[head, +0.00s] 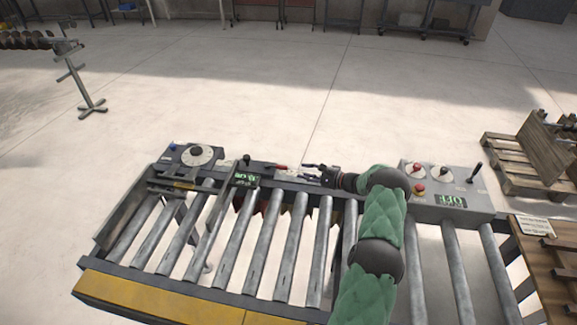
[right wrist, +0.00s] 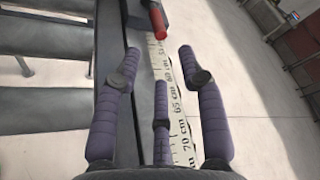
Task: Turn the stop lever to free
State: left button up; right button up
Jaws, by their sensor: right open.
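The stop lever (head: 277,167) has a red handle and sits at the back rail of the roller conveyor, beside the carriage with a green display. In the right wrist view its red-tipped handle (right wrist: 158,24) shows at the top, just beyond my fingers. My right gripper (head: 306,171) is at the back rail, a little right of the lever. In its wrist view the right gripper (right wrist: 160,62) has its fingers spread, with nothing between them. It appears apart from the lever. My left gripper is not in view.
A centimetre scale (right wrist: 178,105) runs along the rail below my fingers. A grey control box (head: 445,195) with knobs and a green display stands at right. A box with a white dial (head: 197,156) stands at the left end. Rollers (head: 262,245) fill the conveyor. Wooden pallets (head: 528,160) lie at right.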

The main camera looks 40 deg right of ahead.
aim_at(288, 169)
jog(key=x, duration=0.9)
jog(key=shift+p, duration=0.3)
grip_shut()
